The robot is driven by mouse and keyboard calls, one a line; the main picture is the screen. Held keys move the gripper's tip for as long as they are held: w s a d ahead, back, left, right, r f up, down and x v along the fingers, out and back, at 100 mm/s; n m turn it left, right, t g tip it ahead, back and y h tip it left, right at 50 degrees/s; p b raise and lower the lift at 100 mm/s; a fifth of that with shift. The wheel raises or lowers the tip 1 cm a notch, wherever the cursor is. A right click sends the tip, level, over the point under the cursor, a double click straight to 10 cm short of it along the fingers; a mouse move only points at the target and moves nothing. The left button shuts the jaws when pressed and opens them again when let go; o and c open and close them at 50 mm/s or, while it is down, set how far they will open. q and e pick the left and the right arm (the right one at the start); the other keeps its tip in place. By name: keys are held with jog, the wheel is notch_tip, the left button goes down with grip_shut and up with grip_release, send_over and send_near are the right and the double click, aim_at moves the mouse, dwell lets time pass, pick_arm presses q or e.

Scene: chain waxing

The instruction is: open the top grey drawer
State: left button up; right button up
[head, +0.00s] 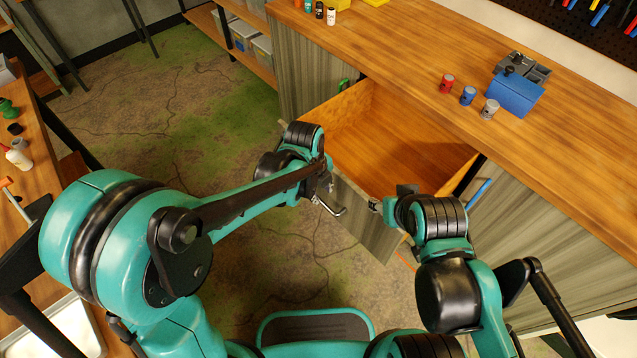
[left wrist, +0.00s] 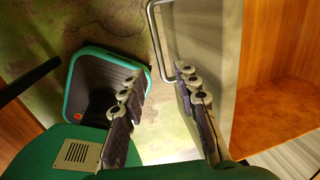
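The top grey drawer is pulled out of the bench, showing its empty wooden inside (head: 385,135) and its grey front (head: 362,222). The drawer front also shows in the left wrist view (left wrist: 208,45). Its metal bar handle (head: 330,208) shows in the left wrist view (left wrist: 152,38) too. My left gripper (head: 322,188) is at the front beside the handle. In the left wrist view its fingers (left wrist: 158,80) are apart with nothing between them, and the handle lies just beyond the tips. My right gripper (head: 388,204) is by the drawer's right front corner; its fingers are mostly hidden.
The wooden bench top (head: 420,70) carries a red can (head: 447,83), a blue can (head: 468,96), a silver can (head: 489,110) and a blue box (head: 515,93). Another table (head: 38,175) stands at the left. The floor (head: 170,110) between is clear.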

pick_arm(q)
jog(key=r, duration=0.5)
jog(key=shift+s+a, duration=0.3)
jog(key=shift+a, duration=0.1)
jog(key=s+a+r+n+t, duration=0.2)
jog(key=s+a+n, duration=0.1)
jog(key=a+n, duration=0.4)
jog(key=s+a+r+n+t+y, duration=0.1)
jog(key=s+a+n, duration=0.3)
jog(key=n, duration=0.8)
jog(key=s+a+r+n+t, duration=0.2)
jog(key=s+a+r+n, duration=0.1)
jog(key=a+n, duration=0.6)
jog(key=shift+s+a+r+t+y, duration=0.2)
jog(key=shift+a+t+y, duration=0.15)
jog(key=shift+t+y, duration=0.05)
